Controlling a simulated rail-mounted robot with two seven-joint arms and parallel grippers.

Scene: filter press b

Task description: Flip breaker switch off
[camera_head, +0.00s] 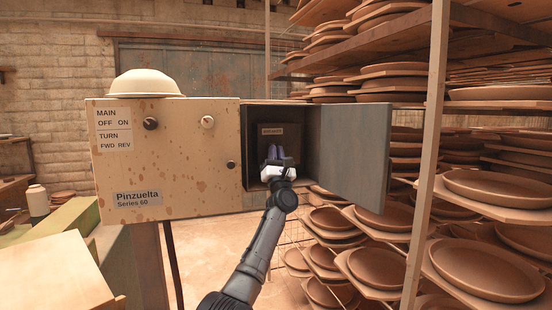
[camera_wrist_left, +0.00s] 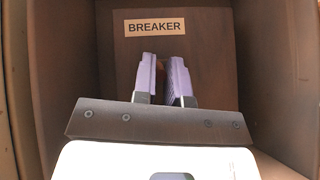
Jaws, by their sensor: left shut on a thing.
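The breaker box (camera_head: 308,135) is open at the right part of the beige control cabinet, with a BREAKER label (camera_head: 272,131) on its back wall. The label also shows in the left wrist view (camera_wrist_left: 155,27). My left gripper (camera_head: 276,153) is inside the box, just below the label. In the left wrist view its two purple fingers (camera_wrist_left: 165,68) point at the back wall with a narrow gap between them. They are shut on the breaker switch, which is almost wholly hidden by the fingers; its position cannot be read. My right gripper is not in view.
The grey box door (camera_head: 350,150) hangs open to the right. The cabinet front (camera_head: 175,180) has knobs, and a pale bowl (camera_head: 144,84) lies upside down on top. A rack post (camera_head: 427,150) and shelves of clay plates (camera_head: 484,277) stand close at the right.

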